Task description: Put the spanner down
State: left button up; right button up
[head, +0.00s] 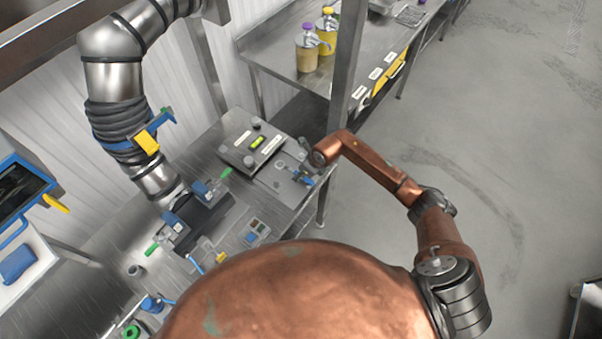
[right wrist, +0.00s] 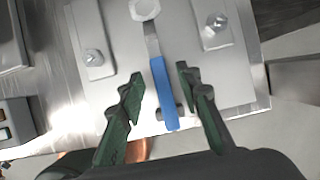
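The spanner (right wrist: 164,92) has a blue handle and a silver shaft. In the right wrist view it lies along a pale metal plate (right wrist: 185,50), its shaft running up to a hexagonal piece at the top edge. I cannot tell whether its head sits around that piece. My right gripper (right wrist: 158,82) is open. Its two dark green fingers stand on either side of the blue handle, with gaps between them and it. In the head view a small blue part shows near the end of my right arm, at the bench's right end. My left gripper is not in view.
A grey box with knobs and a lit green display (head: 258,141) stands beside the plate on the steel bench. A dark device with green-tipped handles (head: 195,217) is to its left. Two dispensers (head: 308,55) stand on the back table. A thick ribbed pipe (head: 112,90) hangs at left.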

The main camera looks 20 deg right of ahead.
jog(key=b+v, duration=0.2)
jog(key=v, duration=0.9)
jog(key=shift+s+r, duration=0.15)
jog(key=shift+r, duration=0.1)
